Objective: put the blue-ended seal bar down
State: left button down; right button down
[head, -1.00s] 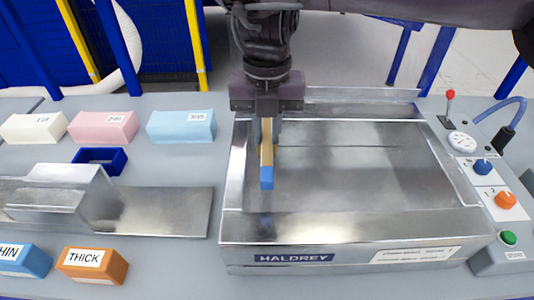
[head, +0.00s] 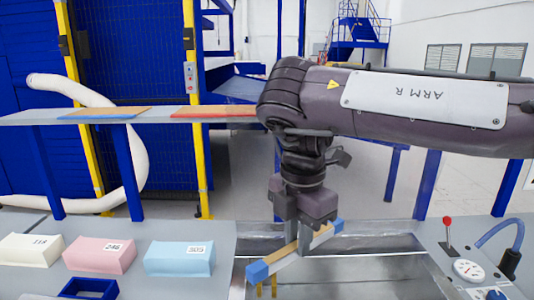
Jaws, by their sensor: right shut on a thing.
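The blue-ended seal bar (head: 286,255) is a long tan bar with a blue block at each end. My right gripper (head: 304,240) is shut on it near its middle, from above. The bar runs slantwise, its near blue end at lower left and its far blue end at upper right. It is in the air over the metal chamber machine (head: 238,278). Two small yellowish bits show below its near end; I cannot tell what they are. My left gripper is not in view.
A grey shelf (head: 28,117) at the back carries a tan, blue-edged strip (head: 103,112) and a tan, red-edged strip (head: 213,111). White (head: 30,250), pink (head: 100,255) and light blue (head: 180,259) blocks stand left on the table. A red-knobbed lever (head: 447,232) stands right.

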jog(key=w+d+f+m, duration=0.1)
jog(key=d+f+m, duration=0.2)
jog(key=d+m, duration=0.4)
jog(key=w+d+f+m, duration=0.2)
jog(key=d+m, duration=0.4)
jog(key=m, duration=1.2)
jog(key=shift+d+f+m, duration=0.3)
jog(key=shift+d+f, duration=0.1)
jog(key=shift+f, duration=0.2)
jog(key=shift+w, duration=0.1)
